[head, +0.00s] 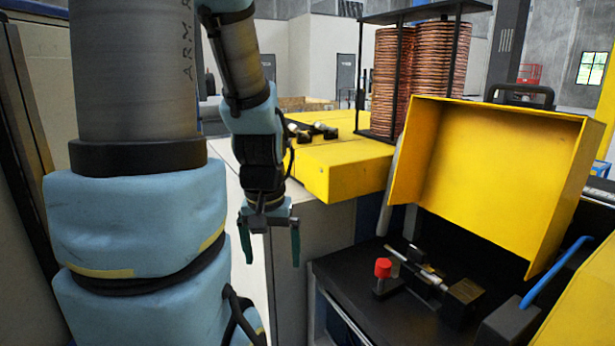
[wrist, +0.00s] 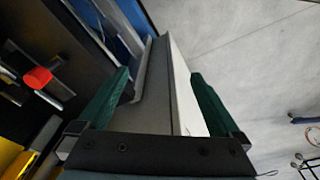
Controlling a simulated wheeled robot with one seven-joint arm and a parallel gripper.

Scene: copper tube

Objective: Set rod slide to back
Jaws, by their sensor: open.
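The slide mechanism lies on the black machine bed (head: 340,280) under the raised yellow cover. It has a red knob (head: 383,267) on a dark block and a silver rod (head: 428,274) running to a dark block at the right. I cannot tell its exact slide position. The red knob also shows at the left of the wrist view (wrist: 38,77). My gripper (head: 270,255) points down, left of the machine bed, apart from the knob and rod. Its green fingers are open, with nothing between them; they also show in the wrist view (wrist: 160,85).
The yellow cover (head: 490,170) stands open behind and above the mechanism. A blue handle (head: 555,272) is at the right. A yellow box (head: 345,165) with dark parts on it and copper coils (head: 435,65) stand behind. Grey cabinet sides lie below my gripper; pale floor shows beside them.

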